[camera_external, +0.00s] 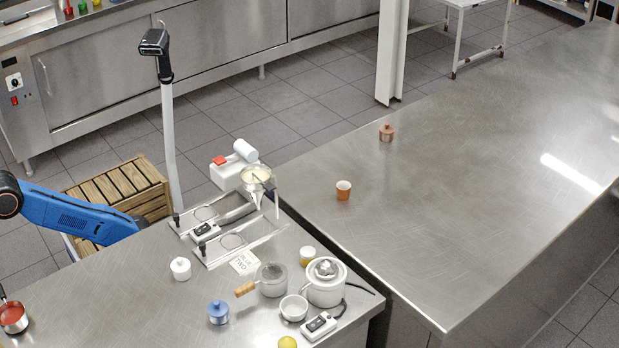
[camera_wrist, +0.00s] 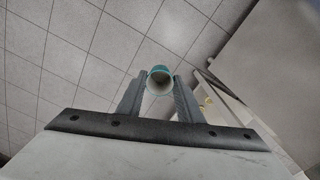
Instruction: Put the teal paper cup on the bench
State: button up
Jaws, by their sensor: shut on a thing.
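The teal paper cup (camera_wrist: 159,69) shows in the wrist view between the two fingers of my gripper (camera_wrist: 159,82). Its round open mouth and pale inside face the wrist camera. My gripper is shut on it, with grey floor tiles behind. In the external view, my blue arm comes in from the left and passes behind the near steel counter's edge. My gripper and the cup are hidden there. A long steel bench (camera_external: 480,170) fills the right side, mostly bare.
An orange cup (camera_external: 343,191) and a small copper-coloured pot (camera_external: 386,132) stand on the long bench. The near counter (camera_external: 130,290) holds a blue jar (camera_external: 218,312), a white jar (camera_external: 181,269) and a white cooker (camera_external: 326,285). A slatted wooden crate (camera_external: 103,190) stands beside my arm.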

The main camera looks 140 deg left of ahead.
jog(key=w+a+r+n, duration=0.25)
jog(key=w+r, duration=0.25)
jog(key=w, duration=0.3)
jog(key=w+a+r+n, duration=0.1)
jog(key=w+a+r, duration=0.3)
jog(key=w, duration=0.5)
jog(key=w+a+r+n, duration=0.1)
jog(key=w+a+r, duration=0.2)
jog(key=w+r, duration=0.35)
jog(key=w+a+r+n, duration=0.2)
jog(key=w+a+r, duration=0.1)
jog(key=w+a, duration=0.75)
jog(key=w+a+r+n, duration=0.2)
jog(key=w+a+r, duration=0.2)
jog(key=w+a, duration=0.65)
jog(key=w+a+r+n, duration=0.1)
jog(key=w+a, duration=0.1)
jog(key=a, duration=1.2)
jog(key=w+a+r+n, duration=0.1)
jog(key=w+a, duration=0.2)
jog(key=a, duration=1.1)
jog(key=w+a+r+n, duration=0.1)
jog(key=w+a+n, duration=0.1)
jog(key=a, duration=1.2)
jog(key=s+a+f+n, duration=0.1)
jog(key=s+a, duration=0.4)
jog(key=a, duration=0.6)
jog(key=shift+w+a+f, duration=0.1)
jog(key=shift+f, duration=4.75)
